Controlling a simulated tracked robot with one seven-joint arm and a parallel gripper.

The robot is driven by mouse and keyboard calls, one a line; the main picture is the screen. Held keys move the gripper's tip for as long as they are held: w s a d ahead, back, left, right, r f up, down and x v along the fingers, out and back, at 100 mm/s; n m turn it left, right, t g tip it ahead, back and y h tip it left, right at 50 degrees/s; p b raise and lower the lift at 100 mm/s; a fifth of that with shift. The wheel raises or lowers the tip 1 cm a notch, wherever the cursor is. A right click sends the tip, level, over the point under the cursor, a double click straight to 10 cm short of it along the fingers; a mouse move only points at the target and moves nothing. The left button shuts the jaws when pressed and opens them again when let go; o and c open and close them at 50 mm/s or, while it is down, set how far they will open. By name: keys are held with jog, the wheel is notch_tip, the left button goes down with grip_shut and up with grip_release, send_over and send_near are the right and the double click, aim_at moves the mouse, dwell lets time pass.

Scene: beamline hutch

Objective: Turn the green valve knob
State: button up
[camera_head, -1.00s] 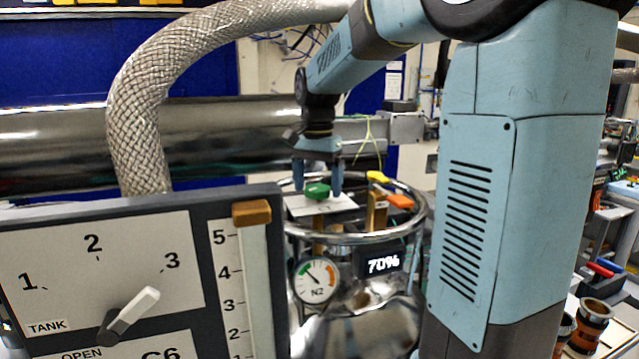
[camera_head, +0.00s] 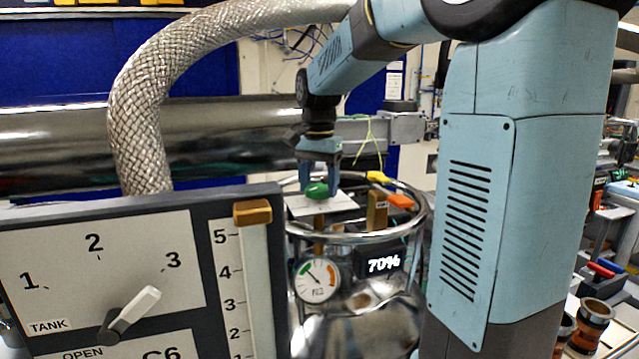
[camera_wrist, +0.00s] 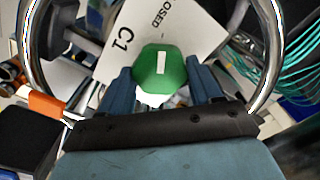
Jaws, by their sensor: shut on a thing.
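The green valve knob (camera_head: 317,190) stands on top of the tank, above a white label plate (camera_head: 345,203). In the wrist view the knob (camera_wrist: 160,70) is a green rounded cap with a white bar, and the plate (camera_wrist: 192,28) reads "C1" and part of "CLOSED". My gripper (camera_head: 319,190) comes down over the knob from above. In the wrist view its blue fingers (camera_wrist: 160,84) are on either side of the knob, shut on it. The far sides of the fingertips are partly hidden.
A metal ring rail (camera_head: 372,236) circles the tank top. Yellow (camera_head: 378,177) and orange (camera_head: 401,201) handles stand right of the knob. A gauge (camera_head: 316,280) and a 70% display (camera_head: 384,263) sit below. The tank panel (camera_head: 150,255) fills the front left.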

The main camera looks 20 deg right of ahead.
jog(key=shift+n, duration=0.4)
jog(key=n, duration=0.4)
jog(key=shift+n, duration=0.3)
jog(key=n, duration=1.2)
jog(key=shift+n, duration=0.3)
jog(key=n, duration=0.5)
jog(key=shift+r+n, duration=0.1)
jog(key=shift+n, duration=0.2)
jog(key=o, duration=1.1)
jog(key=shift+c, duration=0.2)
